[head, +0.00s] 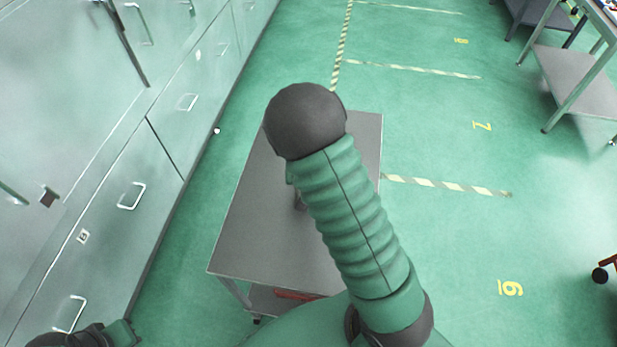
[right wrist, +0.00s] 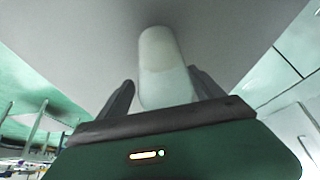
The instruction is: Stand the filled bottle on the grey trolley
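The filled bottle (right wrist: 163,62) is a pale, whitish cylinder in the right wrist view. It sits between the two dark fingers of my right gripper (right wrist: 161,80), which lie close along its sides. Its near end is beside the palm and its far end is seen against a grey surface. I cannot tell whether it touches that surface. The grey trolley (head: 245,235) stands in the middle of the head view, with a flat top and a lower shelf. My right arm reaches over it and hides my right gripper and the bottle there.
Pale cabinets with drawers (head: 130,195) line the left, close to the trolley. Green floor with striped tape (head: 450,187) lies open to the right. A grey table (head: 575,80) stands at the upper right. A red thing (head: 295,295) is on the trolley's lower shelf.

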